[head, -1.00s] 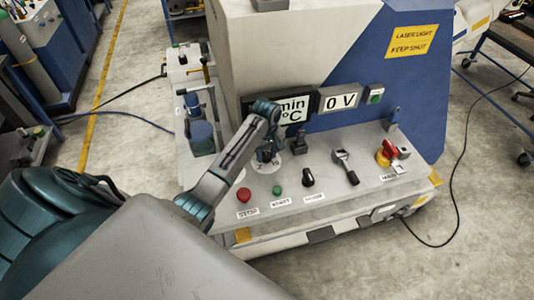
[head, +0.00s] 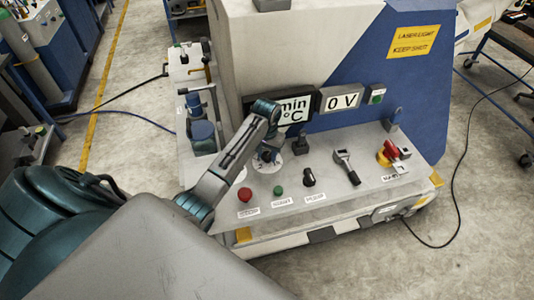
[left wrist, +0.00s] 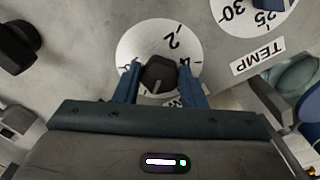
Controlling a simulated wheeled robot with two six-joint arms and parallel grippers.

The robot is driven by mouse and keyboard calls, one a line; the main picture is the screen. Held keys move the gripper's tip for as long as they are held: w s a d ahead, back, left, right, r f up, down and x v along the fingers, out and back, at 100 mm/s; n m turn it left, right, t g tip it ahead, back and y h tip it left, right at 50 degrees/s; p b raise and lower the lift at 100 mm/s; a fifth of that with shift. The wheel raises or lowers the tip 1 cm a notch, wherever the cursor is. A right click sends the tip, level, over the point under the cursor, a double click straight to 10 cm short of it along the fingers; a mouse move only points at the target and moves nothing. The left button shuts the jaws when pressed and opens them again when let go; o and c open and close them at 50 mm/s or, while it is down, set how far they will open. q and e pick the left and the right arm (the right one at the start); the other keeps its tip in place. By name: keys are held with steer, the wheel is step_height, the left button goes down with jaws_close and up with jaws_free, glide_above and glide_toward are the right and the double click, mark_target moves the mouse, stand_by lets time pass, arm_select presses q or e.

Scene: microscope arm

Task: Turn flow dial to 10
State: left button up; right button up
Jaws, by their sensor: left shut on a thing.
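A black dial knob (left wrist: 158,74) sits on a round white scale plate (left wrist: 150,42) in the left wrist view. The figures 2 and 4 show on the plate. The plate's lower part and its label are mostly hidden by my gripper. My left gripper (left wrist: 160,84) is shut on this knob, one blue finger on each side. In the head view my left gripper (head: 267,154) reaches down to the panel at this dial. A second scale plate (left wrist: 252,14) marked 25 and 30, labelled TEMP, lies to the upper right. My right gripper is not in view.
Displays (head: 340,99) stand behind.

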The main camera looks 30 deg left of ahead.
arm_select(q)
steer(key=shift+m, duration=0.4)
steer(key=o, duration=1)
